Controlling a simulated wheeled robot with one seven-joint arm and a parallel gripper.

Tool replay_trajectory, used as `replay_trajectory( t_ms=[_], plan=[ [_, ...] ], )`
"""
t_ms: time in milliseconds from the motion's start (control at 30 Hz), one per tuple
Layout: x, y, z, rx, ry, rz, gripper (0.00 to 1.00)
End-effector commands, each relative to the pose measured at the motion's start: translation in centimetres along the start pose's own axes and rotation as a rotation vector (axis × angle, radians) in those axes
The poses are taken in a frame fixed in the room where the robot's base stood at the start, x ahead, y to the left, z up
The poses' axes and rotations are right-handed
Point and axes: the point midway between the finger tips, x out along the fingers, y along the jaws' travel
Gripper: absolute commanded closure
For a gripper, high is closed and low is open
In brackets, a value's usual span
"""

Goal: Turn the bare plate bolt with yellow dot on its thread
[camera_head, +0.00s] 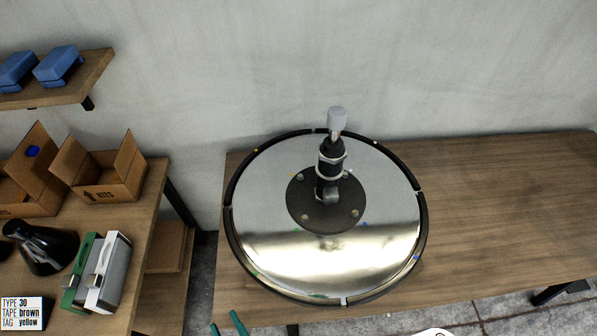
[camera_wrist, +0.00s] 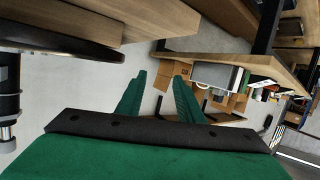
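A round shiny chair base (camera_head: 270,255) with a black rim lies on the table. A black round plate (camera_head: 325,224) sits at its middle, with several small bolt heads around a black column (camera_head: 328,170) topped by a grey piece. A tiny yellow-orange dot (camera_head: 291,175) shows beside the plate's upper-left bolt (camera_head: 300,178). A blue dot (camera_head: 364,224) shows near the lower-right bolt. Which bolts are bare is too small to tell. My gripper (camera_head: 227,325) shows only green fingertips at the bottom edge, well apart from the plate. In the wrist view its fingers (camera_wrist: 158,98) are spread and empty.
Left of the table stands a bench with open cardboard boxes (camera_head: 100,182), a black cone-shaped item (camera_head: 45,250), and green and grey cases (camera_head: 106,275). A shelf (camera_head: 85,83) holds blue items. The wooden table (camera_head: 500,195) is clear to the right.

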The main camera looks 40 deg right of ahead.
Motion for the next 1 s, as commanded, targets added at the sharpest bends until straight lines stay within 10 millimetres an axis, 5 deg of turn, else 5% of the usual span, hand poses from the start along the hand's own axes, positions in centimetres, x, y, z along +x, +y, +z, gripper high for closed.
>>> replay_trajectory(
  t_ms=[200, 533, 767, 1000],
  plan=[
    [8.4, -1.8, -2.5, -0.1, -0.003, -0.041, 0.66],
    [18.9, -2.2, -8.4, -0.377, 0.009, -0.156, 0.66],
    [24.5, -0.4, -12.7, -0.654, 0.01, -0.244, 0.66],
    [28.3, 3.6, -16.1, -1.0, -0.027, -0.34, 0.66]
  ],
)
